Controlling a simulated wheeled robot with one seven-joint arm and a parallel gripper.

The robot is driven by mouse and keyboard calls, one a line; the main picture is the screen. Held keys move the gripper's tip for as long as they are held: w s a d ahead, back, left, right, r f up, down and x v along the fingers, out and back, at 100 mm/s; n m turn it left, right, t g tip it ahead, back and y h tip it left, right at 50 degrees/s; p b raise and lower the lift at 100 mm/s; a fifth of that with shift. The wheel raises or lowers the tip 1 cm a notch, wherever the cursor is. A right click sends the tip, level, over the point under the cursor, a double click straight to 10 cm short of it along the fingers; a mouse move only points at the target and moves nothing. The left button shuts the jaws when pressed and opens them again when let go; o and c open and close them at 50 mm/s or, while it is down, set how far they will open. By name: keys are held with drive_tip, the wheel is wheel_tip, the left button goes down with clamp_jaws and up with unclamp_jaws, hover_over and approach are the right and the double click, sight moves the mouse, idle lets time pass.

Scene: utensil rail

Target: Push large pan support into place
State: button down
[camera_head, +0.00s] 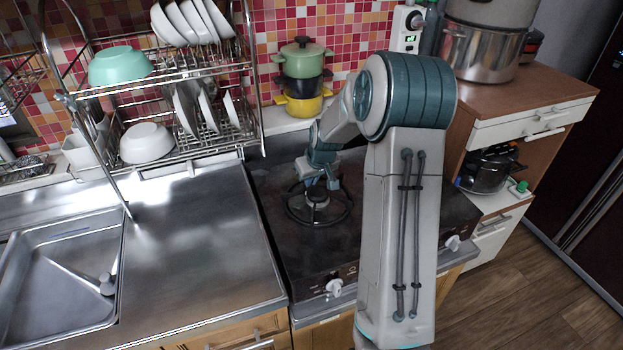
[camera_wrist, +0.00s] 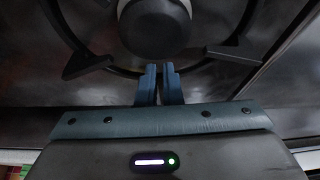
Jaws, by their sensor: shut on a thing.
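The large pan support (camera_head: 290,208) is a dark ring with prongs on the left burner of the black stove. It lies around the round burner cap (camera_head: 317,199). In the wrist view, the ring's prongs (camera_wrist: 88,66) spread to both sides of the burner cap (camera_wrist: 154,27). My gripper (camera_wrist: 159,70) points at the near part of the ring, with its two blue fingers nearly together and shut on the ring. Their tips hide the contact. In the head view, my gripper (camera_head: 325,182) is over the back part of the support, partly hidden by my arm.
A dish rack (camera_head: 190,75) with bowls and plates stands left of the stove. Stacked pots (camera_head: 303,75) stand behind it. A steel counter (camera_head: 200,240) and sink (camera_head: 60,275) lie to the left. A wooden cabinet (camera_head: 530,90) with a large pot stands right.

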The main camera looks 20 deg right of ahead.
drive_tip(key=c, duration=1.5)
unclamp_jaws()
drive_tip(key=b+v, duration=0.1)
drive_tip(key=v, duration=1.3)
drive_tip(key=shift+f, duration=0.1)
drive_tip(key=shift+m+g+h, duration=0.3)
drive_tip(key=shift+m+g, duration=0.3)
drive_tip(key=shift+g, duration=0.1)
drive_tip(key=s+a, duration=0.4)
drive_tip(key=s, duration=0.4)
drive_tip(key=s+a, duration=0.4)
drive_tip(key=s, duration=0.5)
drive_tip(key=s+a, duration=0.3)
drive_tip(key=s, duration=0.6)
drive_tip(key=shift+s+a+r, duration=0.2)
drive_tip(key=shift+a, duration=0.2)
